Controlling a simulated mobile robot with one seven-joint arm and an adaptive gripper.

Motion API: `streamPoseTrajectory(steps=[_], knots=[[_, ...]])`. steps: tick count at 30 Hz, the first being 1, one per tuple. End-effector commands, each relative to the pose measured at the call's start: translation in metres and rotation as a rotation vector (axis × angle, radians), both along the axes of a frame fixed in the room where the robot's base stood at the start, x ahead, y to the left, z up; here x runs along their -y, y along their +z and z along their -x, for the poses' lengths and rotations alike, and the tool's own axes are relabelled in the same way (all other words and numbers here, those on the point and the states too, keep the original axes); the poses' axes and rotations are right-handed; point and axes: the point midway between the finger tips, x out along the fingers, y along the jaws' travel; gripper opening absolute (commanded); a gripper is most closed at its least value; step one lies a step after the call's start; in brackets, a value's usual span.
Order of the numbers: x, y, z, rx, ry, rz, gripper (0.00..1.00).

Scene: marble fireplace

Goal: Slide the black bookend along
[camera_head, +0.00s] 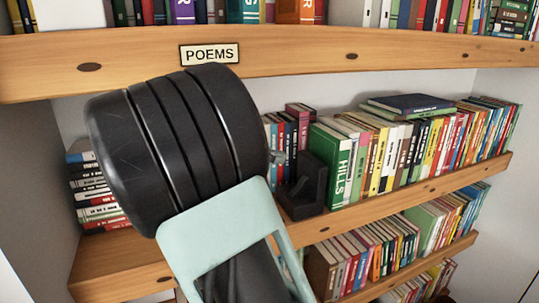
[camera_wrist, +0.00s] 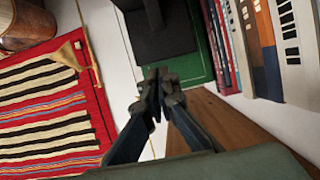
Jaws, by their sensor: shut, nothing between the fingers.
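The black bookend (camera_head: 307,188) stands on the middle shelf, at the left end of the book row and beside the green HILLS book (camera_head: 340,165). In the wrist view the bookend (camera_wrist: 168,38) is a dark shape at the top centre, in front of the green book cover (camera_wrist: 202,65). My gripper (camera_wrist: 160,75) is shut and empty, its fingertips just below the bookend in the picture. I cannot tell whether they touch it. In the head view my arm hides most of the gripper.
The shelf above has a wooden front edge (camera_head: 300,58) with a POEMS label (camera_head: 209,54). Red and dark books (camera_head: 283,135) stand behind the bookend. A stack of books (camera_head: 95,190) lies at left. The wrist view shows a striped rug (camera_wrist: 45,105) below.

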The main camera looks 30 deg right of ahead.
Motion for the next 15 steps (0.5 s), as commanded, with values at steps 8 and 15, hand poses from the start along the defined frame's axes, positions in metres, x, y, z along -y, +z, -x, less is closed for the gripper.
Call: streamPoseTrajectory(steps=[8,15], knots=[[0.063,0.003,0.005,-0.003,-0.004,-0.001,0.0],[0.083,-0.015,0.005,-0.001,0.002,-0.002,0.0]])
